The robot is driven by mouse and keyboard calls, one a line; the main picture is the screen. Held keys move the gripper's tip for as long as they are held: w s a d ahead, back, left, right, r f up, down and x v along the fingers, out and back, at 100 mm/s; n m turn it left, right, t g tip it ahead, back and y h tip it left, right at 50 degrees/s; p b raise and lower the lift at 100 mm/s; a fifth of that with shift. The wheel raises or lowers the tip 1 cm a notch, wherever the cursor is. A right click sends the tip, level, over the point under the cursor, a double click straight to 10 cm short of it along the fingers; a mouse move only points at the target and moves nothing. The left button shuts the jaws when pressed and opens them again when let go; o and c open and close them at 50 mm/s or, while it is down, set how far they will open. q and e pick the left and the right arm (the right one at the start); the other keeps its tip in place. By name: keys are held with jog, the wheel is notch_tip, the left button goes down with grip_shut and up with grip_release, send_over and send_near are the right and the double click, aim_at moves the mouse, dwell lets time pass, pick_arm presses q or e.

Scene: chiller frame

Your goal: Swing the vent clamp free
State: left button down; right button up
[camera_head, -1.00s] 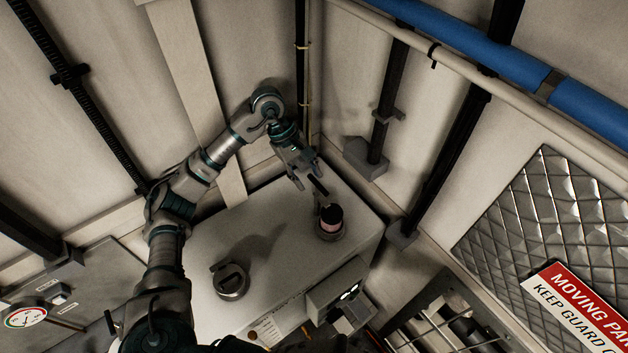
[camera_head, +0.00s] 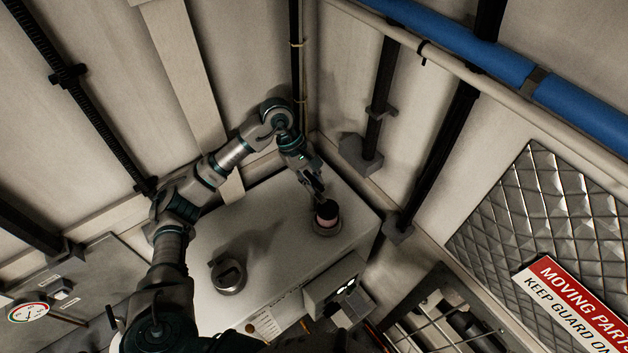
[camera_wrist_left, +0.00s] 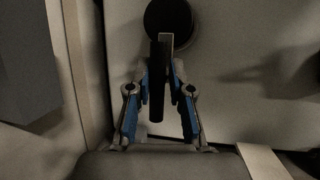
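A round fitting with a black cap and a pinkish band (camera_head: 327,216) stands near the right end of the light cabinet top. It looks like the vent clamp. In the left wrist view its dark round cap (camera_wrist_left: 168,18) is at the top, with a black bar (camera_wrist_left: 156,85) and a thin grey strip reaching towards me. My left gripper (camera_head: 318,192) is right at the fitting from behind. Its blue-sided fingers (camera_wrist_left: 160,72) lie on either side of the bar; whether they press on it I cannot tell. My right gripper is out of view.
A second round metal fitting with a dark handle (camera_head: 229,276) sits to the left on the cabinet top (camera_head: 277,225). Walls and dark vertical conduits stand close behind. A grey box (camera_head: 335,287) is at the front edge.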

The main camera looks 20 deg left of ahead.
pick_arm(q)
jog(key=shift+w+a, duration=0.15)
jog(key=shift+a, duration=0.1)
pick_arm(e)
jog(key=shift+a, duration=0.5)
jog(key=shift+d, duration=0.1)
